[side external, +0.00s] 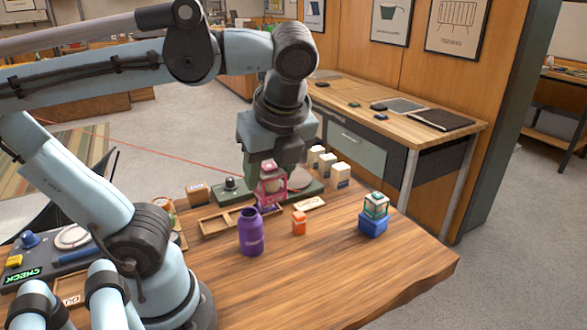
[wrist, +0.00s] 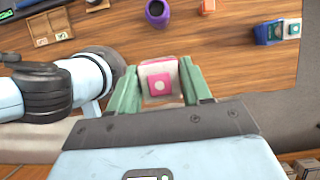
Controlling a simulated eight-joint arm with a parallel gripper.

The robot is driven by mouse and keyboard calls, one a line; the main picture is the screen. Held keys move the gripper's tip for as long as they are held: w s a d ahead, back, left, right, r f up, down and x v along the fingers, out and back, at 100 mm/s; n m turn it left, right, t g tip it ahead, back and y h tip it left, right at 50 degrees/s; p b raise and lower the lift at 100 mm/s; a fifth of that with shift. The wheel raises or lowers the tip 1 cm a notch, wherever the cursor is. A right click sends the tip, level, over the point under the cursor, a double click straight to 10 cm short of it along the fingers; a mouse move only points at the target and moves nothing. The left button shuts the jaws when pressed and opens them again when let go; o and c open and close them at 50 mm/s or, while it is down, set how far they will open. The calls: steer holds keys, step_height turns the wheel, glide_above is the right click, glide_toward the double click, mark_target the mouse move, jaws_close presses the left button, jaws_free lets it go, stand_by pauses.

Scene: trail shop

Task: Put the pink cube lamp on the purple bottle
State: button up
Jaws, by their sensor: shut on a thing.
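The pink cube lamp (side external: 271,188), pink and white, is between the fingers of my gripper (side external: 272,175). In the wrist view the lamp (wrist: 160,78) shows a pink face with a white dot, clasped by the green fingers of my gripper (wrist: 159,73). In the side view it appears upright, behind and slightly right of the purple bottle; its height above the table is hard to tell. The purple bottle (side external: 251,235) stands upright on the table with its mouth open, apart from the lamp. In the wrist view the bottle (wrist: 158,12) is at the top edge.
A small orange bottle (side external: 299,222) stands right of the purple bottle. A teal lantern on a blue block (side external: 373,223) is farther right. Several white boxes (side external: 329,165) stand behind my gripper. A wooden tray (side external: 215,226) lies to the left. The table's front right is clear.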

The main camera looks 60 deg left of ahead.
steer(key=a+f, duration=0.2)
steer(key=a, duration=0.1)
steer(key=a+f, duration=0.2)
steer(key=a, duration=0.2)
steer(key=a+f, duration=0.3)
steer(key=a, duration=0.1)
steer(key=shift+a, duration=0.2)
steer(key=shift+f, duration=1.9)
steer(key=shift+f, duration=0.1)
steer(key=o, duration=1.1)
